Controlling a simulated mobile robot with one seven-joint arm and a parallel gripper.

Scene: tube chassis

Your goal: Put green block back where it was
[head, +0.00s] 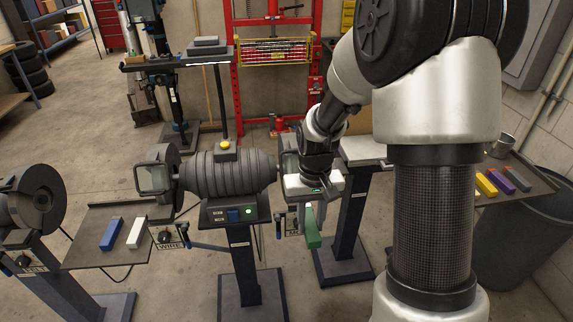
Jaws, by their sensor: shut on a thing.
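My gripper (310,206) is near the middle of the head view, pointing down, in front of the right side of the bench grinder. It is shut on the green block (313,232), which hangs upright below it in the air. A left tray (88,253) holds a blue block (110,234) and a white block (136,232) side by side.
The grinder (228,174) stands on a pedestal with a lit green button. Another grinder (35,195) is at the left edge. A red press frame (240,95) stands behind. A dark bin (525,240) is under the right tray. My arm hides much of the right side.

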